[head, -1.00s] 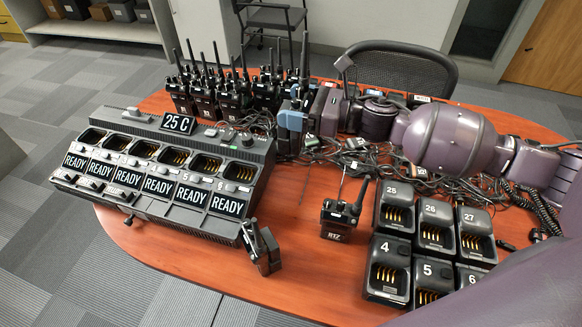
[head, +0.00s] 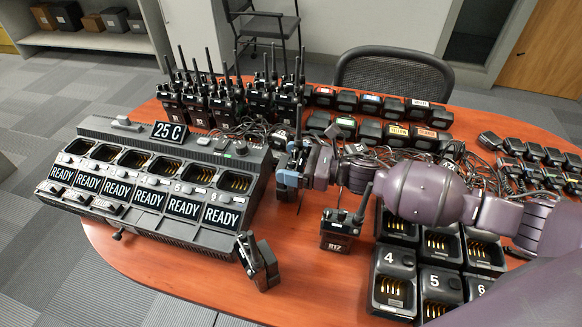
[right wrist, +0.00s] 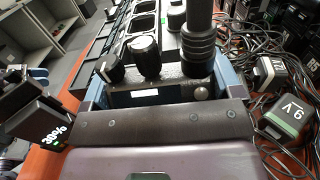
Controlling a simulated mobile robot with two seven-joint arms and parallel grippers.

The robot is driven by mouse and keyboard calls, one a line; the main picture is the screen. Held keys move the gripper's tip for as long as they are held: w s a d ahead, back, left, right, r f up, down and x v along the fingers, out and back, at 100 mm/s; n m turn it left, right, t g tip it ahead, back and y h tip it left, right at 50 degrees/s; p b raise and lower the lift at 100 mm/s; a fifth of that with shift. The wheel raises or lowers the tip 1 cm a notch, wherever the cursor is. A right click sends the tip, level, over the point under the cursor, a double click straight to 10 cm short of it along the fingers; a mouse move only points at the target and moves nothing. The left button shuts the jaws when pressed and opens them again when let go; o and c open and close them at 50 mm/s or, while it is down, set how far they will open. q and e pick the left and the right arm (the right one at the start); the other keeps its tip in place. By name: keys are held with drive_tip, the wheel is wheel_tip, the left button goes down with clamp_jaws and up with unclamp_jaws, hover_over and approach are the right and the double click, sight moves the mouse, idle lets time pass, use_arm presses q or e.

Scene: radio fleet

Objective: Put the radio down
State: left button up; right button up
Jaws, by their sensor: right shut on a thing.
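My right gripper (head: 291,174) reaches in from the right in the head view and is shut on a black radio (head: 297,150), whose antenna points up. The right wrist view shows the radio's top (right wrist: 160,88) with its knobs and thick antenna between blue finger pads. The gripper is beside the right end of the multi-bay charger (head: 150,190), over the cable-strewn middle of the table. Whether the radio's base touches the table is hidden.
A radio marked R12 (head: 338,232) stands front of the gripper. Another device (head: 257,262) leans near the charger's front corner. Numbered single chargers (head: 393,290) stand at right. Several radios (head: 215,105) stand behind. Bare red tabletop (head: 310,285) shows in front.

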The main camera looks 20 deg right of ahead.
wheel_tip(320, 180, down, 2)
drive_tip(key=shift+r, duration=0.1)
drive_tip(key=o, duration=1)
drive_tip(key=shift+f, duration=0.25)
drive_tip(key=shift+r, duration=0.1)
drive_tip(key=shift+d+r, duration=0.1)
drive_tip(key=shift+r, duration=0.05)
drive_tip(key=v, duration=1.2)
